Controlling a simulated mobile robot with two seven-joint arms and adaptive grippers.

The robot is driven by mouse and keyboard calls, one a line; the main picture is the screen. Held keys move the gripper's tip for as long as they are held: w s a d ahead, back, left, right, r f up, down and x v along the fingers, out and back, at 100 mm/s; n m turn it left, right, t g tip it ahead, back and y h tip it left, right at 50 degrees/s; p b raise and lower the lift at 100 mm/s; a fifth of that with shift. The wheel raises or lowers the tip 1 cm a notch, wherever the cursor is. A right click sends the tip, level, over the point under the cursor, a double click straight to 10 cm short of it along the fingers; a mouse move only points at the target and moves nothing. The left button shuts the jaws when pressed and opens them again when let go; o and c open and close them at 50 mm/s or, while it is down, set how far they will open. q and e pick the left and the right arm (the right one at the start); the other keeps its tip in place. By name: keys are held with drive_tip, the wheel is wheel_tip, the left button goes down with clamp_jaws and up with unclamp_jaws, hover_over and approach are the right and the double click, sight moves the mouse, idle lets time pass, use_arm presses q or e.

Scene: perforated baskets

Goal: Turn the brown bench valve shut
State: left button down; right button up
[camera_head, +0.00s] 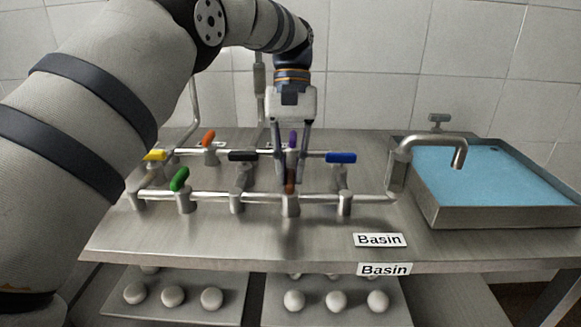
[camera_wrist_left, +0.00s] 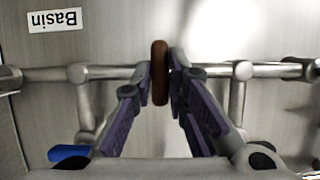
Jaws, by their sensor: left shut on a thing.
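The brown valve handle (camera_head: 290,187) sits on the front pipe of the bench, partly hidden by my left gripper (camera_head: 290,183). In the left wrist view the brown handle (camera_wrist_left: 160,72) is a narrow bar that lies across the line of the pipe (camera_wrist_left: 105,72). The fingers of my left gripper (camera_wrist_left: 160,80) point down and stand on either side of the handle, shut on it. My right gripper is in neither view.
Close around stand valves with blue (camera_head: 341,158), purple (camera_head: 292,138), black (camera_head: 243,156), green (camera_head: 180,179), orange (camera_head: 208,138) and yellow (camera_head: 155,155) handles. A tap (camera_head: 430,141) overhangs a basin (camera_head: 500,216) of blue water at right. The bench front is clear except for labels.

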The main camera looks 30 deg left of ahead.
use_arm(q)
drive_tip(key=c, duration=1.6)
unclamp_jaws()
